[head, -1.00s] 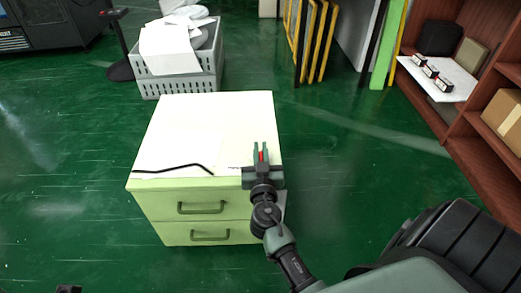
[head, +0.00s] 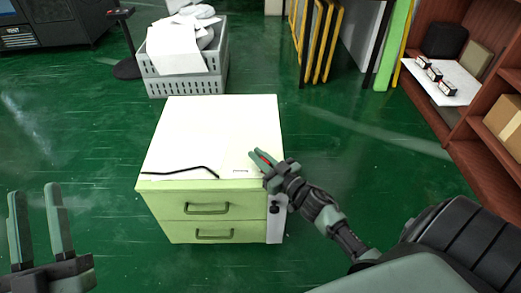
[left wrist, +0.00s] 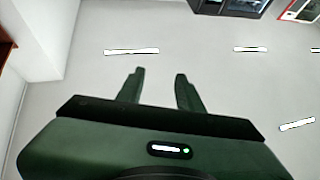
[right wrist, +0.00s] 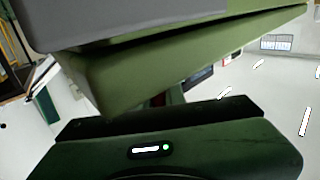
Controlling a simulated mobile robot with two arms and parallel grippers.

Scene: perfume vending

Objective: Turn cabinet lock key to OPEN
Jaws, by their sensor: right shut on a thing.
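My right gripper (head: 257,155) is at the cabinet's right side, near the top edge, pointing up-left. It is shut on a small red thing (head: 265,159), perhaps the key, mostly hidden between the fingers. Green cabinet-coloured surfaces (right wrist: 130,75) fill the upper right wrist view. My left gripper (head: 35,191) is open and empty at the lower left, apart from the cabinet.
A bent black rod (head: 183,170) and white sheet lie on the cabinet top. A grey crate (head: 187,87) of paper stands behind it. A wooden shelf (head: 462,130) with boxes is at the right. Green floor is free on both sides of the cabinet.

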